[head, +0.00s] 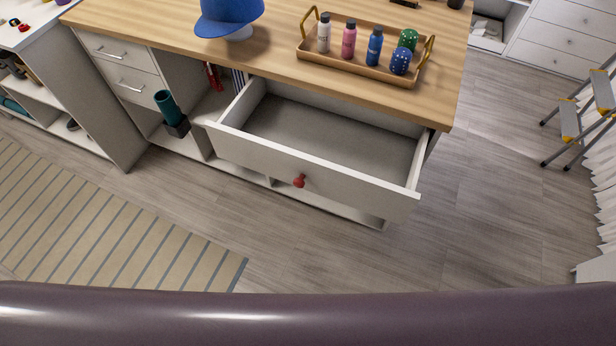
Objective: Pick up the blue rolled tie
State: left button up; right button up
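The blue rolled tie (400,62) appears as a small rounded blue roll with pale dots. It sits at the right end of a wooden tray (352,76) with gold handles, on the wooden counter (135,22). A similar green dotted roll (408,40) is just behind it. A blue bottle (375,45) stands to its left. Neither of my grippers shows in the head view.
An empty drawer (325,135) with a red knob (299,181) stands open below the tray, jutting over the floor. A pink bottle (349,40), a white bottle (324,33) and a blue cap (228,15) are left. A step ladder (570,120) stands right.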

aim_at(402, 58)
jog(key=i+l+u, duration=0.1)
jog(key=l+u, duration=0.3)
jog(key=l, duration=0.4)
jog(key=l+u, duration=0.45)
jog(key=l, duration=0.35)
jog(key=k, duration=0.05)
